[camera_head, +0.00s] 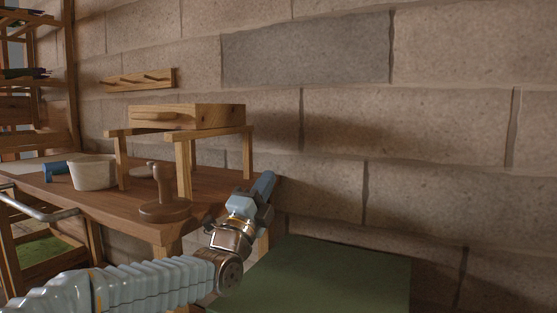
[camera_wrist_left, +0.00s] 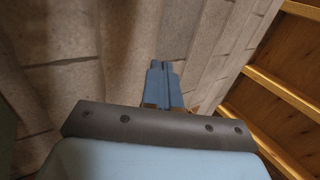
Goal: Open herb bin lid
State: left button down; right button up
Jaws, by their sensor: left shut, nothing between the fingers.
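A flat dark green panel (camera_head: 335,275) lies low against the stone wall at the bottom middle of the head view. It looks like the top of a bin, perhaps the herb bin lid, but I cannot tell for sure. I see no handle on it and no open gap. My left gripper (camera_head: 265,184) is in the air above and to the left of the panel, beside the wooden table's right end. In the left wrist view its fingers (camera_wrist_left: 165,68) are shut together and empty, with stone wall behind them. My right gripper is not in view.
The wooden table (camera_head: 105,205) holds a pale pot (camera_head: 93,172), a wooden stamp-like tool (camera_head: 165,195) and a small stand with a wooden box (camera_head: 190,117) on top. A wall peg rack (camera_head: 140,79) hangs behind. Shelves (camera_head: 35,80) stand at left.

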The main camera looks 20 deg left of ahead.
pick_arm(q)
jog(key=x, duration=0.6)
jog(key=shift+w+r+p, duration=0.2)
jog(key=shift+w+p, duration=0.05)
jog(key=shift+p, duration=0.2)
jog(key=shift+f, duration=0.1)
dwell(1.1)
